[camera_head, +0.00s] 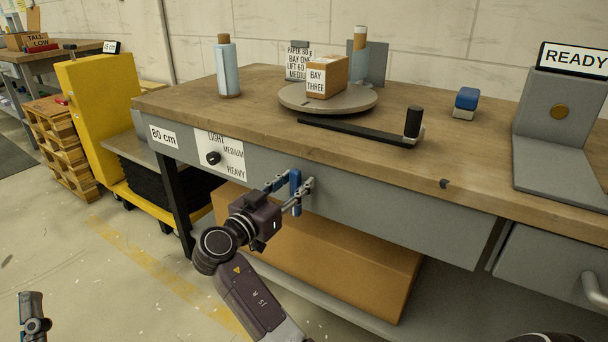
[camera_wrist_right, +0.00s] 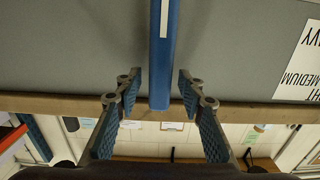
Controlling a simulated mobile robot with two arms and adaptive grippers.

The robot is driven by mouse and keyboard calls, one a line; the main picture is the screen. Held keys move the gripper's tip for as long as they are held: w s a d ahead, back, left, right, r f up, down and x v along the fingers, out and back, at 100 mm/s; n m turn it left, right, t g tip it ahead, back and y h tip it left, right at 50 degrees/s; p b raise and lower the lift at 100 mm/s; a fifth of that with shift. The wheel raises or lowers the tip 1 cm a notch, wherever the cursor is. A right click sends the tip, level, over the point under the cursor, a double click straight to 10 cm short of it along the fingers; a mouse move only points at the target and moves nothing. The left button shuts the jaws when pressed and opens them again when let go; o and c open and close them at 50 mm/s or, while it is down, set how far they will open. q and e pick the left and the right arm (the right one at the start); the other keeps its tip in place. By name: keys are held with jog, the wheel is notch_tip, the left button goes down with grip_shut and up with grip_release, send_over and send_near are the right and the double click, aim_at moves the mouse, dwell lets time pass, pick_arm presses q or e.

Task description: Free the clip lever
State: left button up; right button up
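The blue clip lever (camera_head: 295,192) hangs upright on the grey front panel of the workbench, right of the dial. My right gripper (camera_head: 291,187) reaches it from below and in front, one finger on each side. In the right wrist view the blue lever (camera_wrist_right: 162,55) runs down between the two fingertips (camera_wrist_right: 159,92). A gap shows on both sides of it, so the gripper is open around it. How the lever is fixed behind is not clear. A small part of my left gripper (camera_head: 33,315) shows at the lower left; its opening cannot be made out.
A dial (camera_head: 213,158) marked light, medium and heavy is left of the lever. Above, the benchtop (camera_head: 220,112) holds a turntable (camera_head: 328,101) with a box labelled bay three (camera_head: 326,78), and a black bar (camera_head: 350,130). A large cardboard box (camera_head: 330,250) sits below.

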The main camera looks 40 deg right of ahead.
jog(key=shift+w+d, duration=0.1)
jog(key=shift+d, duration=0.1)
pick_arm(q)
jog(key=shift+w+d+f, duration=0.25)
jog(key=shift+w+d, duration=0.05)
pick_arm(e)
grip_shut()
